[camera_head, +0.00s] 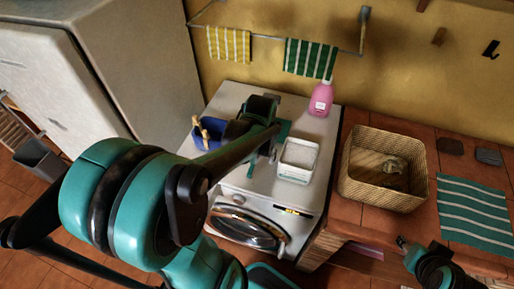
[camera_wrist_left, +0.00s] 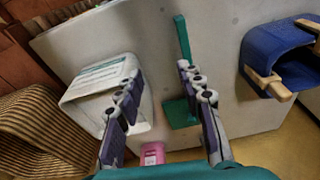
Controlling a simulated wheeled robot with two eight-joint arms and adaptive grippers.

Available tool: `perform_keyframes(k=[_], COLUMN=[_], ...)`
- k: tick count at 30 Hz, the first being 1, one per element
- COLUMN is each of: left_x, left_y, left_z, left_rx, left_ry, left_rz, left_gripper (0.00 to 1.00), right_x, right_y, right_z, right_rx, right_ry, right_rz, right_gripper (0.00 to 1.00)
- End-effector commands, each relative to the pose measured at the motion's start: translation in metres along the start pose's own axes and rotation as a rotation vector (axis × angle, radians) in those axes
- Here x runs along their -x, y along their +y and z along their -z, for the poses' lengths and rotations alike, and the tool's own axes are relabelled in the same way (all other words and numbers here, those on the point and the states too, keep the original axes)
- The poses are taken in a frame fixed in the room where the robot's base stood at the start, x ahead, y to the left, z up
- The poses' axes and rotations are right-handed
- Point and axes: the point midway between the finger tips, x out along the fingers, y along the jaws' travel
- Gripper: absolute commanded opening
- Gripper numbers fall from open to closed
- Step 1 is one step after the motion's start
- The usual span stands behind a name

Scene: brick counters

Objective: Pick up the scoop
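A green scoop (camera_wrist_left: 182,40) lies flat on the white washing machine top, its long handle and flat end visible in the left wrist view. Part of it also shows in the head view (camera_head: 283,131), partly hidden by my left arm. My left gripper (camera_wrist_left: 160,70) is open and empty above the machine top. One finger overlaps the scoop in the wrist view, and the other overlaps a white box (camera_wrist_left: 85,84). In the head view my left gripper (camera_head: 268,146) is mostly hidden behind its own arm. My right gripper (camera_head: 403,242) is at the lower right, too small to read.
The white box (camera_head: 297,161) stands right of the scoop on the washing machine (camera_head: 262,182). A blue peg container (camera_head: 212,131) is left, a pink bottle (camera_head: 321,99) behind. A wicker basket (camera_head: 358,188) and striped cloth (camera_head: 472,211) lie on the brick counter.

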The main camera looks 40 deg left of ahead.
Motion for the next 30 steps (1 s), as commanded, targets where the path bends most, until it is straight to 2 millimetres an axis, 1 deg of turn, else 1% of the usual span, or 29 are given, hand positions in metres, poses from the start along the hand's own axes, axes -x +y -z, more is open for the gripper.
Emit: perform_keyframes(k=[1,3,6,9,13,20,25,27,30], left_x=[0.002,-0.005,-0.015,-0.022,-0.036,-0.064,-0.09,-0.097,-0.102], left_y=[-0.011,-0.023,-0.036,-0.044,-0.047,-0.046,-0.045,-0.044,-0.044], left_z=[0.006,0.009,0.009,0.009,0.006,-0.002,-0.01,-0.011,-0.012], left_rx=[0.02,0.043,0.065,0.078,0.083,0.083,0.082,0.082,0.082], left_ry=[-0.032,-0.077,-0.128,-0.156,-0.168,-0.168,-0.167,-0.167,-0.167], left_rz=[0.001,0.001,-0.002,-0.005,-0.006,-0.006,-0.006,-0.006,-0.006], left_gripper=[0.38,0.38,0.38,0.38,0.38,0.38,0.38,0.38,0.38], right_x=[0.011,0.018,0.024,0.027,0.024,0.014,0.005,0.003,0.003], right_y=[0.0,0.0,0.0,0.0,0.0,0.0,0.0,0.0,0.0], right_z=[0.008,0.013,0.017,0.019,0.017,0.01,0.004,0.002,0.002], right_rx=[0.0,0.0,0.0,0.0,0.0,0.0,0.0,0.0,0.0], right_ry=[0.0,0.0,0.0,0.0,0.0,0.0,0.0,0.0,0.0], right_rz=[0.0,0.0,0.0,0.0,0.0,0.0,0.0,0.0,0.0], right_gripper=[0.4,0.4,0.4,0.4,0.4,0.4,0.4,0.4,0.4])
